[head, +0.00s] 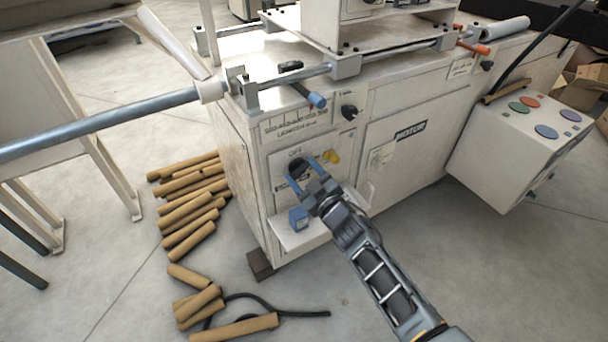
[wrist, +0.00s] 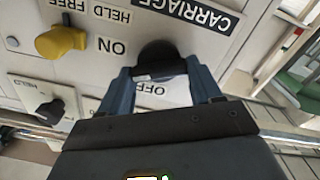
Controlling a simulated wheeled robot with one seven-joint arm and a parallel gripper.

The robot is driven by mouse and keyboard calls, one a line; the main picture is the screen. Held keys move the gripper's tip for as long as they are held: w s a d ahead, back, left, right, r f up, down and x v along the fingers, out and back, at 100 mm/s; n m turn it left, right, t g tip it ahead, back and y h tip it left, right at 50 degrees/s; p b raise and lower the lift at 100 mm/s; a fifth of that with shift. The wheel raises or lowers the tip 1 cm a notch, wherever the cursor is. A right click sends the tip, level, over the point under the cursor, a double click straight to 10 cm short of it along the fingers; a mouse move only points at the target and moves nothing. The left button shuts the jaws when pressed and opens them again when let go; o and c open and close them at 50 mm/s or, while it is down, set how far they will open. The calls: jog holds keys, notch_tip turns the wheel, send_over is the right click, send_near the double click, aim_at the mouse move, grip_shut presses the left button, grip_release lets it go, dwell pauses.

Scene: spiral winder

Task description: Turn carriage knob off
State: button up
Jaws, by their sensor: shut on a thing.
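The carriage knob (head: 297,167) is a black knob on the white front panel of the machine, near its left corner. My gripper (head: 303,172) is shut on it, one blue finger on each side. In the wrist view, which looks upside down, the dark knob (wrist: 160,58) sits between the fingertips of my gripper (wrist: 162,75). Its "CARRIAGE" label (wrist: 197,14), "ON" label (wrist: 112,47) and "OFF" label (wrist: 152,89) show around it. The pointer of the knob is hard to make out, so I cannot tell its setting.
A yellow knob (head: 332,157) marked held and free sits close by on the panel. Another black knob (head: 349,112) is higher up. A blue block (head: 298,218) stands on a small shelf below. Cardboard tubes (head: 190,205) lie on the floor at left.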

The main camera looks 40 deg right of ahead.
jog(key=n, duration=0.3)
jog(key=n+b, duration=0.1)
jog(key=n, duration=0.2)
jog(key=shift+a+f+n+b, duration=0.15)
jog(key=shift+f+n+b, duration=0.05)
jog(key=shift+n+b, duration=0.1)
jog(key=n+b, duration=0.1)
jog(key=n, duration=0.5)
dwell(0.4)
jog(key=o, duration=1.1)
jog(key=shift+c, duration=0.2)
jog(key=shift+s, duration=0.1)
jog(key=s+a, duration=0.1)
jog(key=s, duration=0.6)
jog(key=shift+s+a+b, duration=0.25)
jog(key=shift+a+b, duration=0.05)
jog(key=shift+b, duration=0.1)
